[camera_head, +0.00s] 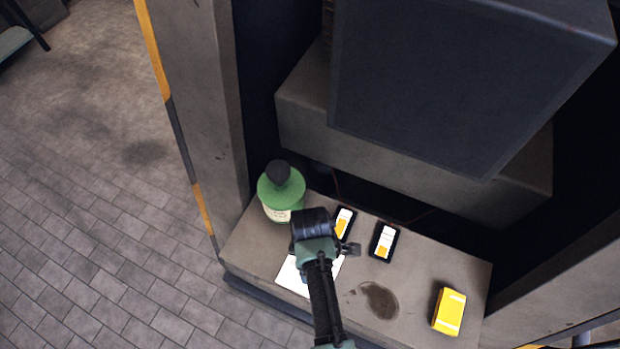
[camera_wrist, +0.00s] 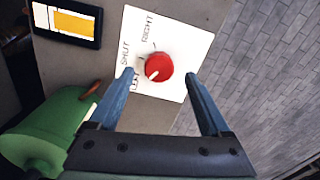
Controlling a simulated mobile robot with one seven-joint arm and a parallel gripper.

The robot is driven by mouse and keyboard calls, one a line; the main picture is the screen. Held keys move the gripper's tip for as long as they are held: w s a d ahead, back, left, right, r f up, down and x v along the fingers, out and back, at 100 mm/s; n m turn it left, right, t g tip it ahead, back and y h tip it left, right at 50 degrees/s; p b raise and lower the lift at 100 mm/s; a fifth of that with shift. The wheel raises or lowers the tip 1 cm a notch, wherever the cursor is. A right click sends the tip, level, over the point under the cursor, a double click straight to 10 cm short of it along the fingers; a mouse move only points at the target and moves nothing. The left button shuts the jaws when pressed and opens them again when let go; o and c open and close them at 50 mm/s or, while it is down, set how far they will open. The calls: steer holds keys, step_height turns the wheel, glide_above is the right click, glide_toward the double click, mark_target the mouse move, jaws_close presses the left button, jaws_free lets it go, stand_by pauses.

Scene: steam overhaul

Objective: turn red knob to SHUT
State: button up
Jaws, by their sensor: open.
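The red knob (camera_wrist: 160,64) sits on a white plate (camera_wrist: 178,30) in the wrist view. The plate reads RIGHT at the top and SHUT at the left, with a third label lower left partly hidden by a finger. The knob's white mark points to the lower left, nearer that third label than SHUT. My gripper (camera_wrist: 160,76) is open, its two fingertips on either side of the knob in the picture; I cannot tell whether they touch it. In the head view my arm hides the knob, and part of the white plate (camera_head: 291,275) shows.
A green bottle (camera_head: 281,192) with a black cap stands left on the ledge (camera_head: 250,240). Two black-framed cards (camera_head: 384,242) lie behind my gripper. A yellow box (camera_head: 449,311) and a dark stain are at the right. A large dark housing (camera_head: 460,80) overhangs the back.

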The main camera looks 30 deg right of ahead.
steer(key=shift+f, duration=1.2)
jaws_close()
